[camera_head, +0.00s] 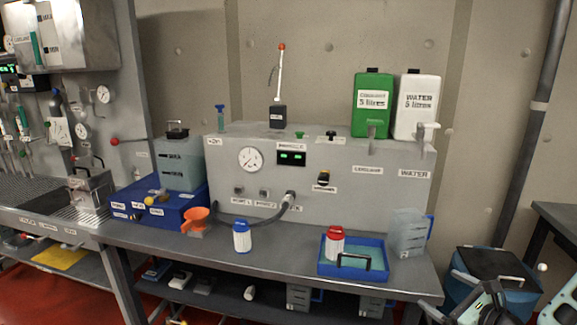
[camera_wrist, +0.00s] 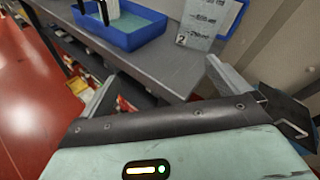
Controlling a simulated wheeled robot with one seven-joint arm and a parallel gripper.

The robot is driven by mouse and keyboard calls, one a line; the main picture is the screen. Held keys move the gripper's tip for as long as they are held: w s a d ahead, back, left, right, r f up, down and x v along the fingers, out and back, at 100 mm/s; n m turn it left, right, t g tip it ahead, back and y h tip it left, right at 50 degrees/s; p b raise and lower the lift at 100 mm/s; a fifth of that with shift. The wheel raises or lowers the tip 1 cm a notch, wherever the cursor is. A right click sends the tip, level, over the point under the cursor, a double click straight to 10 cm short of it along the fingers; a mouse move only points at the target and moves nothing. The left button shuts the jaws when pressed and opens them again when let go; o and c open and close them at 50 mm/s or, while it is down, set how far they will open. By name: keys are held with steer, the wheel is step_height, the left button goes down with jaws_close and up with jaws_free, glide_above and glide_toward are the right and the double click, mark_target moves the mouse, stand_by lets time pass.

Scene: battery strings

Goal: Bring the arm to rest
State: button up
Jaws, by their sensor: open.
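My gripper (camera_wrist: 161,68) shows in the wrist view with its two grey fingers spread wide apart and nothing between them. Beyond the fingers are the grey bench top's front edge, a blue tray (camera_wrist: 148,38) and a clear measuring jug (camera_wrist: 200,22) marked 2. In the head view, parts of my arm (camera_head: 487,300) show at the lower right, off the right end of the bench (camera_head: 290,256). The fingers cannot be made out clearly there.
The blue tray (camera_head: 345,268) holds a red-capped bottle (camera_head: 335,243). A blue-capped bottle (camera_head: 242,238) and an orange funnel (camera_head: 195,219) stand left of it. A jug (camera_head: 407,234) stands at the bench's right end. A blue bin (camera_head: 463,293) is on the floor near my arm.

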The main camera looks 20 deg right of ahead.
steer(key=w+a+r+n+g, duration=0.2)
steer(key=a+n+g, duration=0.2)
steer(key=a+n, duration=0.35)
steer(key=w+a+r+n+g+y, duration=0.1)
steer(key=w+a+r+n+g, duration=0.15)
steer(key=a+n, duration=0.5)
steer(key=w+a+r+n+g, duration=0.1)
steer(key=a+n+g, duration=0.3)
steer(key=a+n, duration=0.3)
steer(key=s+a+r+n+g, duration=0.2)
steer(key=s+a+r+n, duration=0.4)
steer(key=s+a+n, duration=0.2)
steer(key=s+a+r+n+g+h, duration=0.1)
steer(key=s+a+r+n+g, duration=0.2)
steer(key=s, duration=1)
steer(key=a+r+n, duration=0.3)
steer(key=a+n, duration=0.2)
steer(key=shift+a+n, duration=0.35)
steer(key=shift+n, duration=0.05)
steer(key=shift+r, duration=0.1)
